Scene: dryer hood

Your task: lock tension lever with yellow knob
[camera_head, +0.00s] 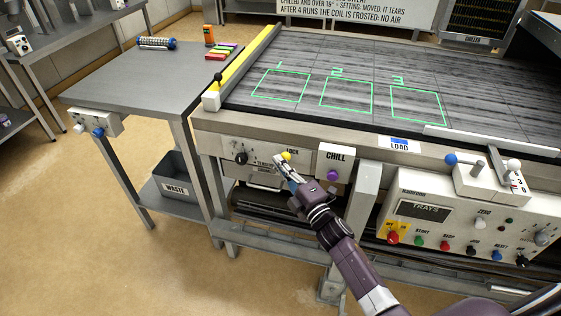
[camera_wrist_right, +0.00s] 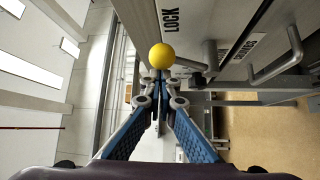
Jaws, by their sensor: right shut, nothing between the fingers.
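The yellow knob (camera_head: 286,156) of the tension lever is on the front panel of the conveyor machine, by the word LOCK. In the right wrist view the yellow knob (camera_wrist_right: 161,57) sits just beyond my fingertips, with the LOCK label (camera_wrist_right: 171,20) beside it. My right gripper (camera_head: 280,163) is at the knob; in the wrist view its blue fingers (camera_wrist_right: 160,78) come together, closed and empty. The fingertips appear to be at or against the knob; I cannot tell whether they touch. Part of the lever is hidden behind the gripper. My left gripper is not in view.
A black knob (camera_head: 240,158) is left of the lever. The CHILL box (camera_head: 335,163) with a purple knob is close on the right. A control panel (camera_head: 470,222) with several coloured buttons is farther right. A grey side table (camera_head: 140,78) stands left, with a WASTE bin (camera_head: 176,190) below.

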